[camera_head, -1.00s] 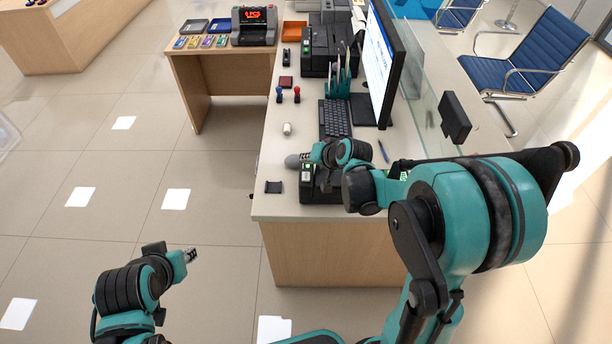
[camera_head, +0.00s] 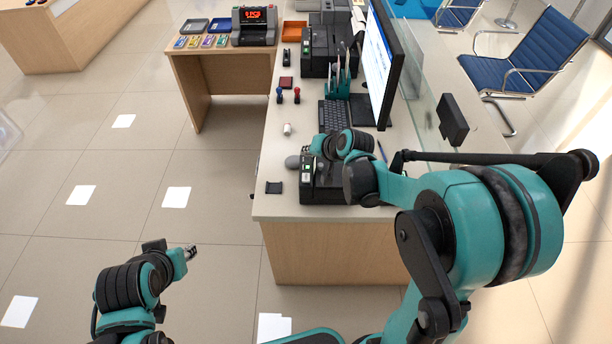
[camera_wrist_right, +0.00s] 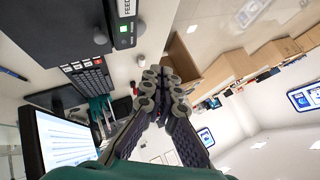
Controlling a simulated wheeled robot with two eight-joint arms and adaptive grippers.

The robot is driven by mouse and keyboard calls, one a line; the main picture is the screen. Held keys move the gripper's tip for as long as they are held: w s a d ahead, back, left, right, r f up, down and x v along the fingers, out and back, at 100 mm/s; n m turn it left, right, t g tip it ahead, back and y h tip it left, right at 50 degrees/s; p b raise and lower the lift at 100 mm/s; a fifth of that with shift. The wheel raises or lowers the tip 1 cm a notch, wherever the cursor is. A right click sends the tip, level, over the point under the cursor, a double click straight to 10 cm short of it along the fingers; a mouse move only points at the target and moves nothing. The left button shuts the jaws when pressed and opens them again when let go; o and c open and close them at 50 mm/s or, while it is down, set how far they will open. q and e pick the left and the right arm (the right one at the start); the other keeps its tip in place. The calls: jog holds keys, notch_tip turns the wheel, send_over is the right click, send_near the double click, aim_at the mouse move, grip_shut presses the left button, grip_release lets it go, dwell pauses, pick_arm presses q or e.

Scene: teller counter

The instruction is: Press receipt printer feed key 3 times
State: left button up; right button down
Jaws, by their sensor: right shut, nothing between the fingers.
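The receipt printer (camera_head: 318,188) is a black box at the near end of the counter, partly hidden behind my right gripper and forearm. Its feed key shows as a small green patch (camera_head: 307,168) on its left side. In the right wrist view the printer's panel (camera_wrist_right: 124,12) carries a FEED label and a green-lit key (camera_wrist_right: 123,29). My right gripper (camera_head: 312,148) is shut and empty, just above and beyond the printer; it also shows in the right wrist view (camera_wrist_right: 166,88), apart from the key. My left gripper (camera_head: 191,252) hangs low over the floor, its fingers too small to judge.
A keyboard (camera_head: 334,113), monitor (camera_head: 380,65) and pen holder (camera_head: 338,85) stand farther along the counter. Two stamps (camera_head: 288,96), a small white item (camera_head: 287,129) and a dark pad (camera_head: 273,188) lie at its left. A glass screen (camera_head: 425,120) edges the right side.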

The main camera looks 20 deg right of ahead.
aim_at(308, 179)
jog(key=shift+f, duration=0.1)
notch_tip(308, 179, down, 9)
jog(key=b, duration=0.7)
dwell(1.2)
jog(key=shift+f+b, duration=0.25)
jog(key=shift+b, duration=0.25)
jog(key=shift+f+b, duration=0.4)
jog(key=shift+f, duration=0.05)
dwell(0.4)
jog(key=shift+r, duration=0.1)
jog(key=shift+r+p, duration=0.75)
jog(key=shift+r, duration=0.1)
